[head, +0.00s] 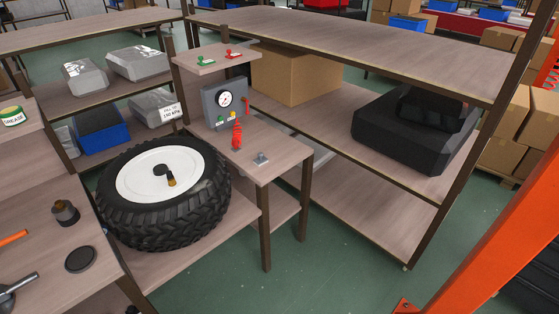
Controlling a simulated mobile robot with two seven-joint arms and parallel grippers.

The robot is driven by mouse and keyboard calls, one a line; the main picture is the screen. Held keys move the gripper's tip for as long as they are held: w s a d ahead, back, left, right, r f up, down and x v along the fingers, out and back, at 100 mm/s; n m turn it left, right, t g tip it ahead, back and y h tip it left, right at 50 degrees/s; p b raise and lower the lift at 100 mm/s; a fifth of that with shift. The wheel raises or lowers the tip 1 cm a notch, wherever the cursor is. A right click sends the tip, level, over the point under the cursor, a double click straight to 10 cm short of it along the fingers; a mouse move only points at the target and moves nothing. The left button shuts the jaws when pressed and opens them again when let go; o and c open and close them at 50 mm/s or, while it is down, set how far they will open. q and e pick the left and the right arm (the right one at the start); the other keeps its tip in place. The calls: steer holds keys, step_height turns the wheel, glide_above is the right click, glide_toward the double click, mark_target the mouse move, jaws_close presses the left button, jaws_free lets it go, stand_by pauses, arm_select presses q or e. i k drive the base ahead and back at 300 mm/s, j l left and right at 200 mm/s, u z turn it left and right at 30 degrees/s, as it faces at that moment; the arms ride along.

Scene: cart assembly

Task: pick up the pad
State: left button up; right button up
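No thing is plainly marked as the pad. A flat black round disc (81,259) lies on the wooden bench at the lower left and could be it. A small grey square piece with a raised middle (261,159) sits on the front of the small wooden stand (275,139); I cannot tell whether this is the pad instead. Neither of my grippers is in view, and nothing visible touches either piece.
Beside the disc are a dark knob-like part (65,212) and an orange-handled tool (14,237). A large tyre (200,207) lies right of the bench. A gauge box (224,103) and red part (237,136) stand behind the grey piece. Green floor is clear in front.

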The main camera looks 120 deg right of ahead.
mark_target(261, 160)
steer(key=z, duration=4)
steer(key=i+z, duration=0.15)
steer(key=i+j, duration=0.05)
